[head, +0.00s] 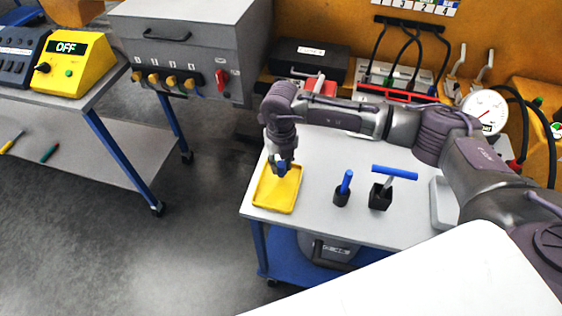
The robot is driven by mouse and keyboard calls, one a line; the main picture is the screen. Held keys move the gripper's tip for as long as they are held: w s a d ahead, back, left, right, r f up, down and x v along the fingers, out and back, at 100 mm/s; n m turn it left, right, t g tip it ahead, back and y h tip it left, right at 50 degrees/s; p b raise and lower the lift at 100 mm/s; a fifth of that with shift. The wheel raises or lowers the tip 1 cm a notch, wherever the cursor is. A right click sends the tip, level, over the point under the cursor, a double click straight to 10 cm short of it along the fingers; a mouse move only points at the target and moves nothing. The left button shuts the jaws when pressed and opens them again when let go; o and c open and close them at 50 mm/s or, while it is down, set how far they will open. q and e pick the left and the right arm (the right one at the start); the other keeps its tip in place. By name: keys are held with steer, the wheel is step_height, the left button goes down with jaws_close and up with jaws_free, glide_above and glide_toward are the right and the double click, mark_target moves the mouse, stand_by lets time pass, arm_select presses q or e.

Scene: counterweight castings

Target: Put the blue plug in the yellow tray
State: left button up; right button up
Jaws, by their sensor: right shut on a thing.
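The yellow tray (277,206) lies on the left front part of the grey table. My right gripper (281,168) points down over the far part of the tray. It is shut on the blue plug (281,169), of which only a small blue part shows between the fingers. Whether the plug touches the tray floor I cannot tell. My left gripper is not in view.
Right of the tray stand a small black holder (341,198) with a blue-handled piece and a black block (380,197) with a blue T-handle (395,172). A grey container (442,204) is further right. A pressure gauge (485,111) and a black case (308,59) are behind. Table space behind the holders is clear.

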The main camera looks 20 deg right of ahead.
steer(key=shift+f, duration=0.4)
steer(key=shift+f, duration=0.15)
steer(key=o, duration=0.7)
steer(key=shift+o, duration=0.2)
